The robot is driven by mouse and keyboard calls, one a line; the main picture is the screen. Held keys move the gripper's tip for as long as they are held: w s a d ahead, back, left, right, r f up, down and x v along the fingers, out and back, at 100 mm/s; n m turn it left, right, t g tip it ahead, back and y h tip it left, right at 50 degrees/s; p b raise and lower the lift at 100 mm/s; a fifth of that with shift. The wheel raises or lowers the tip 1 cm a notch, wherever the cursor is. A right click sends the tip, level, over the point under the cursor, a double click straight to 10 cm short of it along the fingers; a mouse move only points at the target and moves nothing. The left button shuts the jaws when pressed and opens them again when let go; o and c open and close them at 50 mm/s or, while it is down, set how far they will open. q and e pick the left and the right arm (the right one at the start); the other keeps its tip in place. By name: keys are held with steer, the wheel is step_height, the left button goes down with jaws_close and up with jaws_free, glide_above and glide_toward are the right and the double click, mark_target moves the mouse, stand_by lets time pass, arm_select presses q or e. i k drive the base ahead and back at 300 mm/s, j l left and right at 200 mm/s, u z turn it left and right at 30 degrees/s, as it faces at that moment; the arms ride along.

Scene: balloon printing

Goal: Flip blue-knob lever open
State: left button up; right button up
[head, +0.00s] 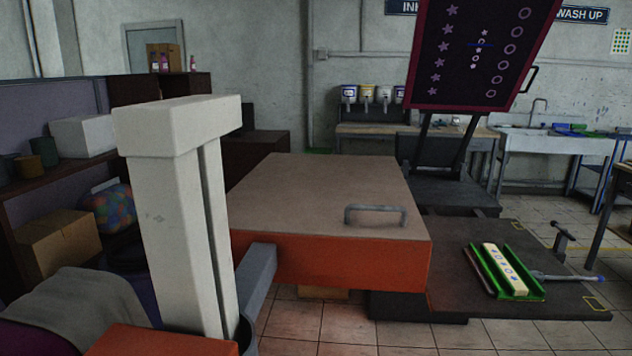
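A lever (560,276) with a blue knob (601,279) at its right end lies low and nearly flat at the right side of a green holder (518,285). The holder sits on a dark flat platform (470,306) at the lower right. A pale bar (505,268) with small blue marks lies in the holder. Where the lever joins the holder is too small to tell. Neither of my grippers shows in the head view.
A large orange box-shaped unit (330,262) with a handle fills the middle. A white post (180,220) stands at left. A dark framed screen (478,50) tilts up behind the platform. A dark T-shaped handle (561,238) stands at the platform's far right. Floor shows beyond it.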

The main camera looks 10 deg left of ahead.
mark_target(539, 275)
steer(key=l, duration=0.45)
steer(key=i+l+z, duration=0.1)
steer(key=l, duration=0.4)
steer(key=i+l+z, duration=0.1)
steer(key=l, duration=0.35)
steer(key=i+l, duration=0.1)
steer(key=l, duration=0.4)
steer(key=i+l+z, duration=0.1)
steer(key=l, duration=0.35)
steer(key=i+l, duration=0.1)
steer(key=l, duration=0.35)
steer(key=z, duration=0.05)
